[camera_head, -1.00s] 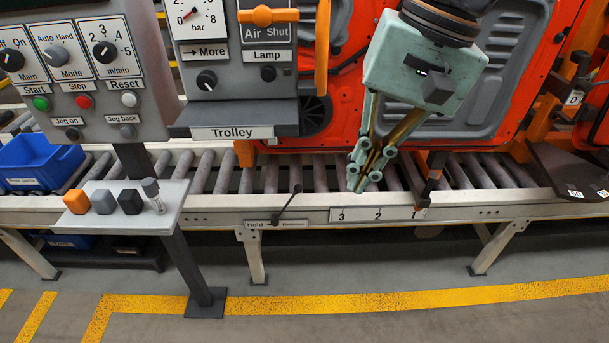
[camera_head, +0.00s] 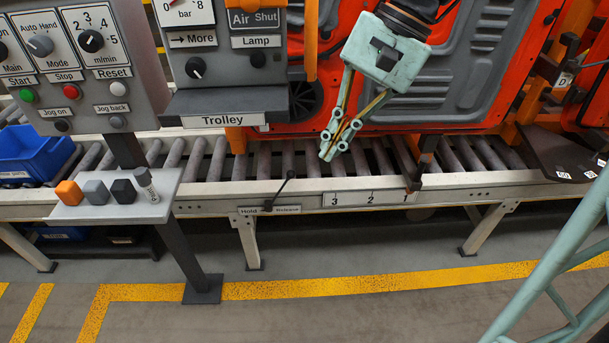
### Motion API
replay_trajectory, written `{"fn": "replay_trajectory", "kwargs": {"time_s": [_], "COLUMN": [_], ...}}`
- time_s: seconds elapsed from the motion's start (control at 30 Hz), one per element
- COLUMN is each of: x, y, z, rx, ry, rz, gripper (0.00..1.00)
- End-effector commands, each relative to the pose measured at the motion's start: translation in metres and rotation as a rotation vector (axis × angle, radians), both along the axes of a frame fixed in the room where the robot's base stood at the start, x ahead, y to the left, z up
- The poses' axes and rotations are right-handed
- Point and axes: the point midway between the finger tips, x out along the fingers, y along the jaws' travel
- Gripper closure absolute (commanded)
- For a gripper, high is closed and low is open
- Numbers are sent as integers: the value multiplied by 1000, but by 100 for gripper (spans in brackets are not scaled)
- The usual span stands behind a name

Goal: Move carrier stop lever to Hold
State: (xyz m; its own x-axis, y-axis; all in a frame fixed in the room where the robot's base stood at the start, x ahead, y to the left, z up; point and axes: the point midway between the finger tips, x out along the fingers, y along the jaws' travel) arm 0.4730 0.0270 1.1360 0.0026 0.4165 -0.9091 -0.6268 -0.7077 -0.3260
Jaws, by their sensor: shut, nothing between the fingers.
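The carrier stop lever (camera_head: 279,189) is a thin black lever with a dark knob, mounted on the front rail of the roller conveyor. Its pivot sits between the words Hold and Release on a small label plate (camera_head: 250,211). The lever leans up and to the right, toward the Release side. My gripper (camera_head: 327,154) is pale green, points down and left, and is shut and empty. In the picture it is above and right of the lever knob, apart from it, over the rollers.
A numbered scale (camera_head: 365,198) is on the rail right of the lever. The grey Trolley panel (camera_head: 225,105) hangs at upper left of my gripper. A small shelf (camera_head: 165,207) with coloured cubes stands left. An orange door carrier (camera_head: 450,110) stands behind. The floor in front is clear.

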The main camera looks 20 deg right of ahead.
Motion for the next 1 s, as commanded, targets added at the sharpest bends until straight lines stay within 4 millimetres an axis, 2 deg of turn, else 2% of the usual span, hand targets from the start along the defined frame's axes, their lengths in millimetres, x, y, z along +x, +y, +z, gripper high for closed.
{"fn": "replay_trajectory", "kwargs": {"time_s": [1.0], "x": [90], "y": [-23], "z": [-60], "rx": [205], "ry": [173], "rz": [-278], "gripper": [100]}}
